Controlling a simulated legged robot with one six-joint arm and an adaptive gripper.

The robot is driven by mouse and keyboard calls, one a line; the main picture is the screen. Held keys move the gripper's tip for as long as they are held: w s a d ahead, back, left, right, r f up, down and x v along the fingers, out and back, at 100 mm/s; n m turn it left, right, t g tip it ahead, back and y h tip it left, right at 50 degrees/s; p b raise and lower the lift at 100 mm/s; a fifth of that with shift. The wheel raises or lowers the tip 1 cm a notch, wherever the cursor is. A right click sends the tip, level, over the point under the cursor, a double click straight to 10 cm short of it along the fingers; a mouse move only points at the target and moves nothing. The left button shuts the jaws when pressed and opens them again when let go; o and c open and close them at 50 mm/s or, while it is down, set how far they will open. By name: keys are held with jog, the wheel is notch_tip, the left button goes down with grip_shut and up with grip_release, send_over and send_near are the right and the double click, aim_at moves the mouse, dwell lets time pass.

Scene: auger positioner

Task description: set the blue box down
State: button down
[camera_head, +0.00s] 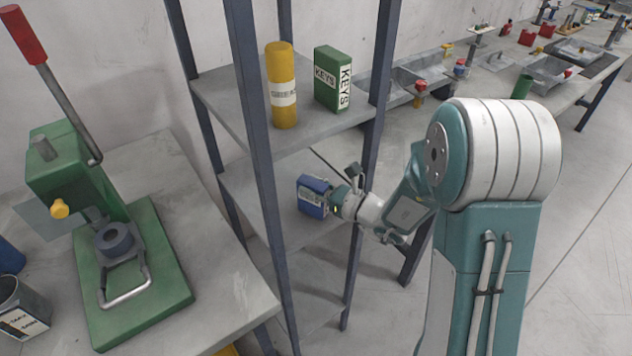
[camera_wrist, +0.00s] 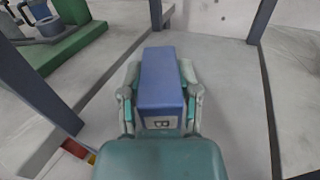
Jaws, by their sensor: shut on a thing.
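The blue box (camera_head: 313,196) is at the middle shelf (camera_head: 262,185) of the metal rack in the head view. It has a pale label on its front. My gripper (camera_head: 338,197) reaches in from the right and is shut on the box. In the wrist view the blue box (camera_wrist: 160,78) lies between the two fingers of my gripper (camera_wrist: 160,98), one on each side. The shelf surface (camera_wrist: 215,85) spreads around and beyond it. I cannot tell whether the underside of the box touches the shelf.
A yellow cylinder (camera_head: 283,85) and a green KEYS box (camera_head: 333,80) stand on the shelf above. Rack posts (camera_head: 255,130) flank the middle shelf, which is otherwise clear. A green press (camera_head: 120,240) stands on a bench at left. A bench with trays (camera_head: 545,75) is at back right.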

jog(key=shift+a+f, duration=0.15)
jog(key=shift+a, duration=0.1)
jog(key=shift+c, duration=1.6)
grip_release()
